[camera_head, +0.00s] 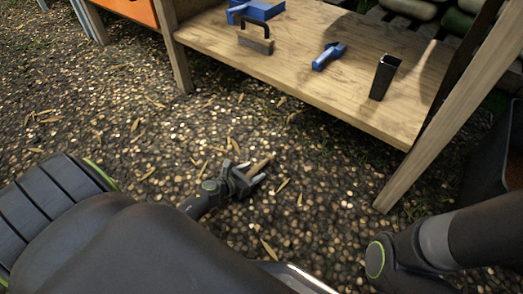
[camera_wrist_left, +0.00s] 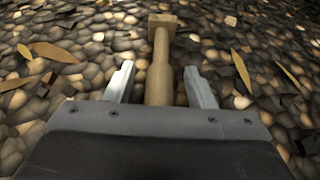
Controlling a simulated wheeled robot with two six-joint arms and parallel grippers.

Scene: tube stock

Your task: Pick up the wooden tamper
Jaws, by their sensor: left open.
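The wooden tamper (camera_head: 262,163) lies on the pebbled ground. In the left wrist view the tamper (camera_wrist_left: 161,60) shows as a pale wooden rod with a wider block at its far end. My left gripper (camera_head: 251,172) is low over the ground and open, with its fingers on either side of the rod. The left wrist view shows a gap between the rod and each finger of the gripper (camera_wrist_left: 159,72). The rod's near end is hidden behind the gripper body. My right arm shows at lower right in the head view, but its gripper is out of frame.
A wooden shelf (camera_head: 300,75) stands beyond the gripper, with legs (camera_head: 400,182) reaching the ground. It bears a blue box (camera_head: 262,9), a black-handled brush (camera_head: 256,45), a blue tool (camera_head: 328,56) and a black cup (camera_head: 383,78). Leaves litter the open ground.

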